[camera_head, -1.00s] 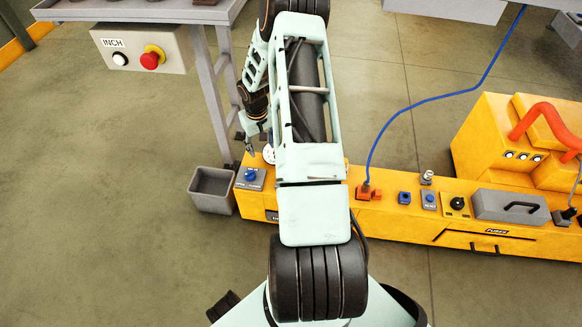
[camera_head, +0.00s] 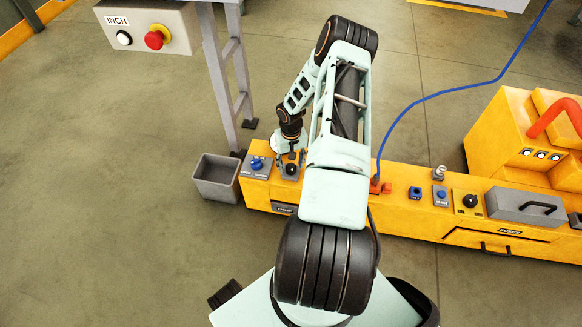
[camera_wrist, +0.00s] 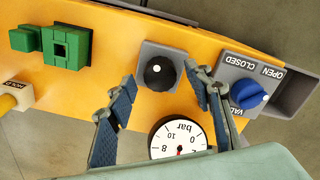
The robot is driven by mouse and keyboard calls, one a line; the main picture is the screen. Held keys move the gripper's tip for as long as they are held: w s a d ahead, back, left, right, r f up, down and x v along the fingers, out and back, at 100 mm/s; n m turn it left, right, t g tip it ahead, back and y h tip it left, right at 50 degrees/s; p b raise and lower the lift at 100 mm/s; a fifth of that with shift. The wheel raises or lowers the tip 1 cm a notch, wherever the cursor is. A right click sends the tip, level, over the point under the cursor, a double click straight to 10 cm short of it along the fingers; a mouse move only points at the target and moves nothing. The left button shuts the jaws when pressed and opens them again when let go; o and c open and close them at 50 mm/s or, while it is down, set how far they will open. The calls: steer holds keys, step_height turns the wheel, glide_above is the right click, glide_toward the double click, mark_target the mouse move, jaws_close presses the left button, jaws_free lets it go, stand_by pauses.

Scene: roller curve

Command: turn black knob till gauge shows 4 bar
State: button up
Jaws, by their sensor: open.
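The black knob (camera_wrist: 157,72) sits on a grey square plate on the yellow bench, with a small white mark near its top; in the head view it (camera_head: 291,169) shows just below my gripper (camera_head: 290,157). In the wrist view my gripper (camera_wrist: 160,78) is open, one blue-padded finger on each side of the knob, with gaps between. The white round gauge (camera_wrist: 180,136) appears upside down, marked bar with 0, 2, 8 and 10 visible. Only a bit of red shows near its middle; its lower part is hidden by my gripper's body, so I cannot read it.
A blue valve knob (camera_wrist: 245,94), labelled open and closed, stands close to the right finger. Green blocks (camera_wrist: 67,46) lie to the left on the bench. A grey bin (camera_head: 216,178) stands at the bench's left end. A blue hose (camera_head: 440,92) rises from the bench.

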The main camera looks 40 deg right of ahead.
steer(key=shift+f, duration=0.4)
steer(key=shift+c, duration=0.3)
steer(key=c, duration=1.1)
steer(key=shift+n, duration=0.3)
steer(key=shift+n+b, duration=0.6)
steer(key=shift+n, duration=2)
